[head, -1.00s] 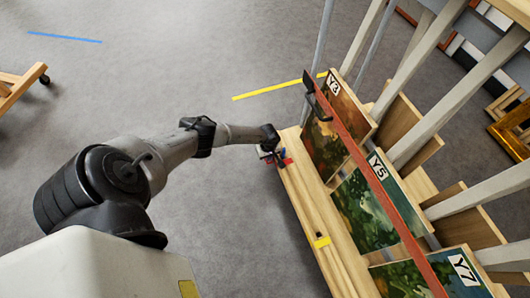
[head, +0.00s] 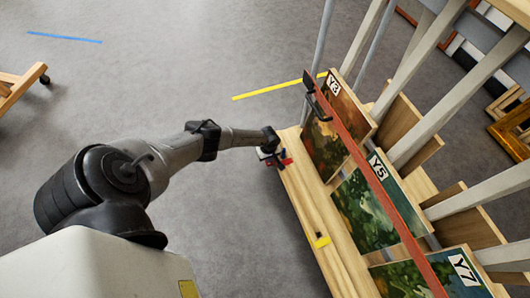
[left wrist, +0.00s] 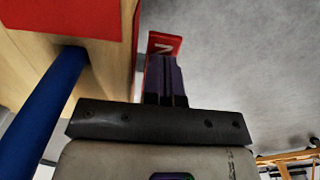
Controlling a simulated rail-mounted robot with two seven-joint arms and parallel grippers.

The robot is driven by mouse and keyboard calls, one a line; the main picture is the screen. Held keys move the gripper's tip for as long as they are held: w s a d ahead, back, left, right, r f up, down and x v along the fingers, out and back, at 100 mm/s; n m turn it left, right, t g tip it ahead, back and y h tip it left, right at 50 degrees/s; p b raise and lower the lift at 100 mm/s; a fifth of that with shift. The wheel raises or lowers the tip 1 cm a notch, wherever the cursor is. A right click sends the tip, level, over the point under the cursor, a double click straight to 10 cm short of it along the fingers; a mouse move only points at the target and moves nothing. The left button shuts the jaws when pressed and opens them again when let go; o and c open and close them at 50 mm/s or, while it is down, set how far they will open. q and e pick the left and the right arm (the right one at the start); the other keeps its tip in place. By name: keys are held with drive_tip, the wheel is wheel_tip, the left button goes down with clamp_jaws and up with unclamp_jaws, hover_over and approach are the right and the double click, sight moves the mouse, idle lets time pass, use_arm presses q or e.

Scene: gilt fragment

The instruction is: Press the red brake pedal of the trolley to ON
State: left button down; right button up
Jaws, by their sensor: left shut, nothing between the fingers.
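The trolley (head: 306,199) is a long pale wooden base carrying upright paintings. The red brake pedal (head: 287,161) shows at its left edge, partly hidden by my left gripper. In the left wrist view a red plate (left wrist: 163,41) with a white letter, seemingly N, shows just beyond the fingertips. My left gripper (head: 275,158) is beside the trolley's edge at the pedal; in the left wrist view its dark fingers (left wrist: 165,75) are together and empty. They overlap the red plate; I cannot tell whether they touch it. My right gripper is not in view.
A blue rod (left wrist: 45,112) and a larger red surface (left wrist: 70,14) are close on the left in the wrist view. Paintings (head: 365,210) and a red bar (head: 368,165) stand over the trolley. Grey floor left of the trolley is clear, with a yellow strip (head: 279,87).

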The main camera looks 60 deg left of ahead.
use_arm(q)
drive_tip(key=shift+r, duration=0.1)
drive_tip(key=shift+r+p, duration=1.1)
drive_tip(key=shift+r, duration=0.05)
drive_tip(key=shift+r+p, duration=1.9)
drive_tip(key=shift+r, duration=0.35)
